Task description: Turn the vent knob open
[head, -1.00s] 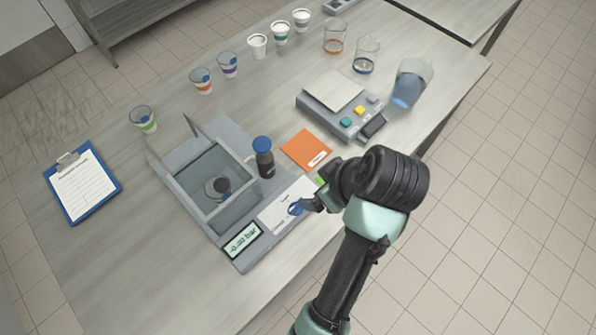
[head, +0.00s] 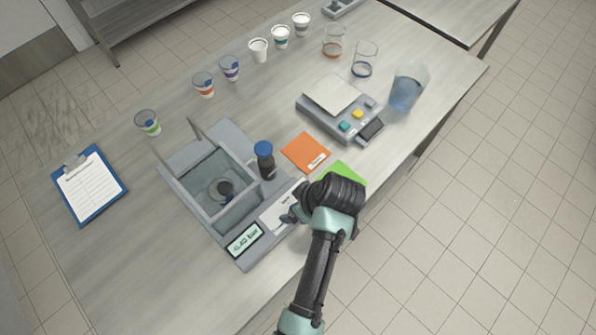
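The cup filler (head: 240,119) is a grey machine with a clear-walled chamber (head: 205,185), a small lit display (head: 244,240) and a white label panel (head: 277,213) on its front right. I cannot make out the vent knob, because my gripper and wrist cover the right end of that panel. My gripper (head: 288,217) is over the panel's lower right part, mostly hidden by my wrist. I cannot tell whether its fingers are apart or whether they touch a knob. A dark bottle with a blue cap (head: 265,161) stands at the machine's right side.
An orange card (head: 303,150) and a green card (head: 345,173) lie right of the machine. A grey button device (head: 338,104) and a blue-filled beaker (head: 406,90) stand farther right. Several cups (head: 230,68) line the back. A clipboard (head: 88,187) lies left.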

